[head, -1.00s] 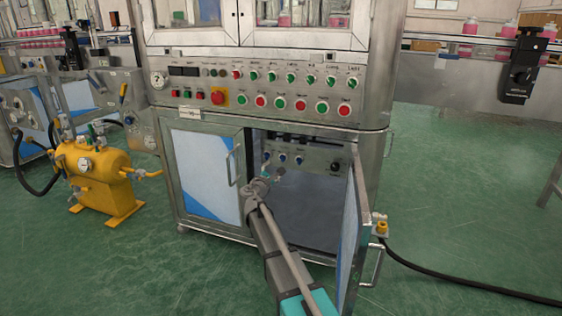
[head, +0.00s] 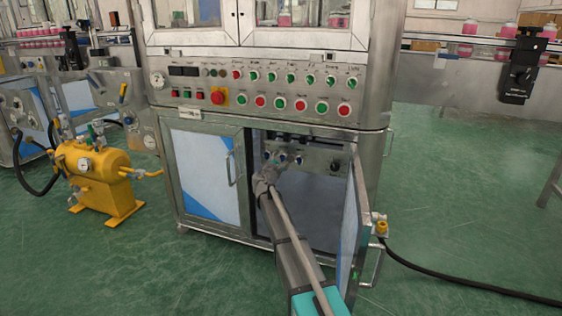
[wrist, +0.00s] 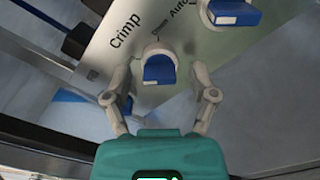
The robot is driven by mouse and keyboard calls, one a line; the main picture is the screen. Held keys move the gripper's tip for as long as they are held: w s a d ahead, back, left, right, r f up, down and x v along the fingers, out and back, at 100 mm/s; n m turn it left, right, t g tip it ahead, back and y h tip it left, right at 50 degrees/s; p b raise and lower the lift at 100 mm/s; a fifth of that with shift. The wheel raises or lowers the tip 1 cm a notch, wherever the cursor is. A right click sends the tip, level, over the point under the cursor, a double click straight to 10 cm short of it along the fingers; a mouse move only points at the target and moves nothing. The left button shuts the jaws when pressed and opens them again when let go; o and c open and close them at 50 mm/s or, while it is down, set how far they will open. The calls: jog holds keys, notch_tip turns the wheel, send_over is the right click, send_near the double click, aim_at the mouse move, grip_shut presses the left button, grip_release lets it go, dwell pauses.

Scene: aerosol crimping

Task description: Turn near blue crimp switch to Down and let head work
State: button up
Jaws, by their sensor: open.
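In the wrist view the near crimp switch (wrist: 159,71) is a blue knob on a pale round base, beside the printed word Crimp on a metal panel. A small label, which looks like Down, and the word Auto are printed near it. My gripper (wrist: 161,84) is open, with one finger on each side of this switch; I cannot tell if either finger touches it. A second blue switch (wrist: 232,14) is at the top right.
The open cabinet door (head: 350,235) stands close to the right of my arm. The closed left door (head: 203,173) is on the other side. The outer button panel (head: 205,88) is above. A yellow tank (head: 100,180) stands on the floor at left.

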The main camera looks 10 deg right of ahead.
grip_shut()
jog(key=shift+m, duration=0.5)
jog(key=m, duration=0.3)
jog(key=shift+d, duration=0.1)
jog(key=m, duration=0.4)
jog(key=shift+m, duration=0.4)
jog(key=m, duration=0.4)
jog(key=shift+m, duration=2.6)
